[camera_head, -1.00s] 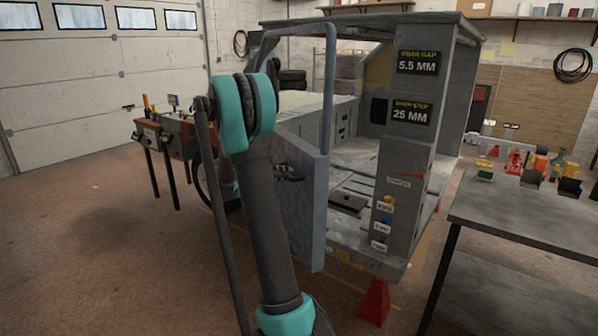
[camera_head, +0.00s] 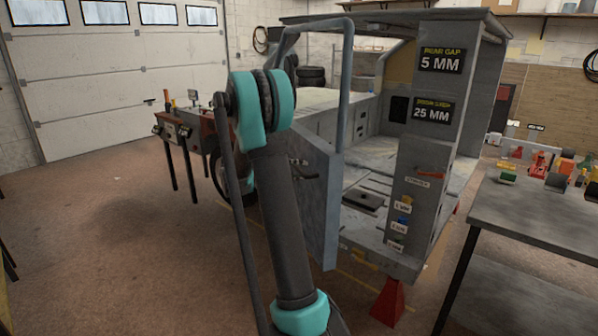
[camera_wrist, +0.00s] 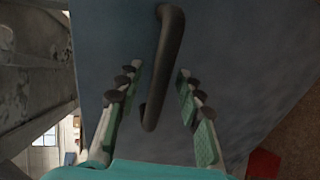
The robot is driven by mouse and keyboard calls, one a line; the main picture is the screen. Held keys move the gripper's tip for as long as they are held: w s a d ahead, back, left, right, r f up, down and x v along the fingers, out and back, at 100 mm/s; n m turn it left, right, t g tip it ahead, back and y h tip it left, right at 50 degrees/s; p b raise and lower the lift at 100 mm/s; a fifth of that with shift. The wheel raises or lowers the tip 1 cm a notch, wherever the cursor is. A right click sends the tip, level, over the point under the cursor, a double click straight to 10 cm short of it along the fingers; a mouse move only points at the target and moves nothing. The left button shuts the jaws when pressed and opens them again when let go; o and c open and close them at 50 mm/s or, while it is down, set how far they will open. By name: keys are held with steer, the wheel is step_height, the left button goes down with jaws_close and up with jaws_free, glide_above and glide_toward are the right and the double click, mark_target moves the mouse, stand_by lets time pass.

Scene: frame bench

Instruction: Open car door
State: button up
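The car door (camera_head: 325,215) is a blue-grey panel with a tall window frame, on the near side of a grey car body frame (camera_head: 440,160). It stands swung out from the opening, and the interior floor shows past its edge. A dark door handle (camera_wrist: 165,60) stands out from the door's face (camera_wrist: 235,50) in the wrist view. My gripper (camera_wrist: 158,76) is open, its padded fingers on either side of the handle's lower part, with gaps visible on both sides. In the head view my arm covers part of the door and my gripper is hidden.
A grey workbench (camera_head: 545,215) with small coloured items stands at the right. A red support stand (camera_head: 388,300) is under the body frame. A red tool table (camera_head: 190,125) stands at the left. The floor at the left is clear.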

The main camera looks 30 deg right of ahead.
steer(key=v, duration=1.1)
steer(key=shift+a, duration=0.3)
steer(key=s+a+f+t+y, duration=0.2)
steer(key=s+a+f+y, duration=0.3)
steer(key=s, duration=0.5)
steer(key=s+a+f+t+y, duration=0.1)
steer(key=s+a+f+y, duration=0.4)
steer(key=s+f, duration=0.3)
steer(key=s+a+f+n+t+y, duration=0.1)
steer(key=s+a+f+y, duration=0.4)
steer(key=s, duration=0.6)
steer(key=shift+s+a+f+t+y, duration=0.3)
steer(key=shift+a+f+t, duration=0.15)
steer(key=shift+f+t, duration=0.3)
steer(key=shift+d+r, duration=0.1)
